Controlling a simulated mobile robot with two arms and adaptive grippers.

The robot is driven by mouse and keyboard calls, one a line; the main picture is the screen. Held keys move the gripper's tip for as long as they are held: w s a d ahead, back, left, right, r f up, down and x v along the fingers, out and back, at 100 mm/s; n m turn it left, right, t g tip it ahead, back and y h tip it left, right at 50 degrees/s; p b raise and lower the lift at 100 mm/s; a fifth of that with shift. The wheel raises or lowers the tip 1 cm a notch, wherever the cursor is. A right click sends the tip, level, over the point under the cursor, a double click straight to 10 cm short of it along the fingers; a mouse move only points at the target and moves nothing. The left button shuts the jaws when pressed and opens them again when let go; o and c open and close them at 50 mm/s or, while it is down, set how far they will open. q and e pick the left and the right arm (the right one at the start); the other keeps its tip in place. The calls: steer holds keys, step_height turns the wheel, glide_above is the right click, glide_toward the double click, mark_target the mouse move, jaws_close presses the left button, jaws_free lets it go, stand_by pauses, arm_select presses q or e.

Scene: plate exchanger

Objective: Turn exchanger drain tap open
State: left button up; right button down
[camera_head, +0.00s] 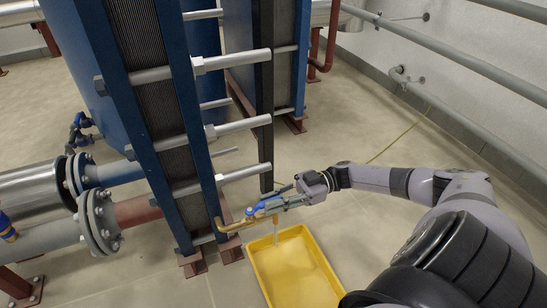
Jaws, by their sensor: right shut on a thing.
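The blue plate exchanger (201,130) stands left of centre. A brass drain pipe (230,226) comes out low on its right side and leads to the drain tap with a blue handle (262,207). My right gripper (270,206) reaches in from the right at the tap and is shut on the blue handle. A pale vertical streak (276,233) shows under the tap outlet, above the yellow tray (257,279); I cannot tell if it is liquid or a spout. My left gripper is not in view.
The yellow tray lies on the floor under the tap. Long bolts (232,61) stick out from the exchanger above my right gripper. Flanged pipes (99,222) stand at the left. Wall pipes (460,62) run along the right.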

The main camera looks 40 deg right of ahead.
steer(key=shift+w, duration=0.15)
steer(key=c, duration=1.5)
jaws_free()
steer(key=shift+a, duration=0.1)
steer(key=v, duration=1.2)
steer(key=shift+s, duration=0.2)
